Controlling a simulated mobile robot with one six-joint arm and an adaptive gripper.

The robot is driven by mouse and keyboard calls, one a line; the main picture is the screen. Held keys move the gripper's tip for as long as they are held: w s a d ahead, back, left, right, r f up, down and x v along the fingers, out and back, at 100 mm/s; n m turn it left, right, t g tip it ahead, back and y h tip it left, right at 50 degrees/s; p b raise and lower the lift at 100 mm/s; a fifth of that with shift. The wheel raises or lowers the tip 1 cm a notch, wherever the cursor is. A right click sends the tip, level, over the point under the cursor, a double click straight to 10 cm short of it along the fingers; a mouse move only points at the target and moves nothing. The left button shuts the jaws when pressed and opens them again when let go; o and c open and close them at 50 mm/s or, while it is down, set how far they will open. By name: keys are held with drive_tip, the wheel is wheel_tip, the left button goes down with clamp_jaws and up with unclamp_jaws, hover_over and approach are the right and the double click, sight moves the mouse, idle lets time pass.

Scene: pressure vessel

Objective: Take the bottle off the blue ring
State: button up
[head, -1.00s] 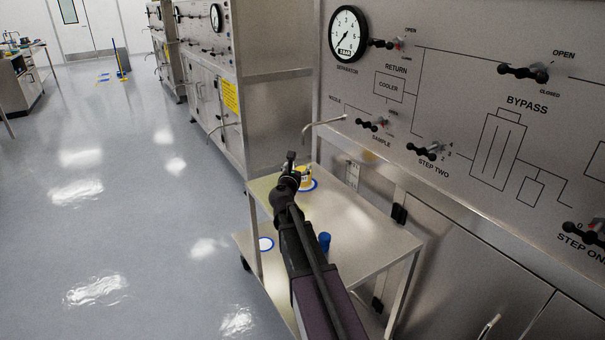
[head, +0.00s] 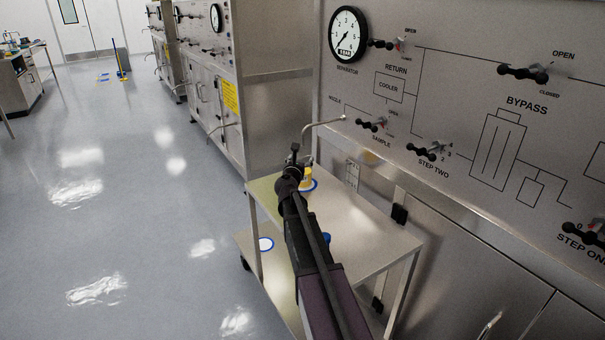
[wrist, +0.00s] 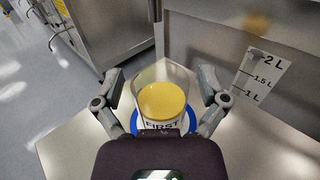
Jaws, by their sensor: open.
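In the head view the bottle (head: 307,180) and the ring (head: 313,186) are partly hidden behind my arm. My gripper (wrist: 160,80) is open, with one finger on each side of the bottle. Small gaps seem to show between fingers and glass; contact is hard to tell. The bottle's base is partly hidden by my gripper body.
A bent steel spout (head: 325,125) sticks out of the panel above the bottle. The cart (head: 375,235) stands against the panel cabinet. A blue object (head: 327,238) is mostly behind my arm. A white disc with a blue rim (head: 265,244) lies on the lower shelf.

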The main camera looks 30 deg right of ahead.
sight(303, 154)
drive_tip(key=shift+x, duration=1.9)
drive_tip(key=shift+a, duration=0.1)
drive_tip(key=shift+r, duration=0.1)
clamp_jaws()
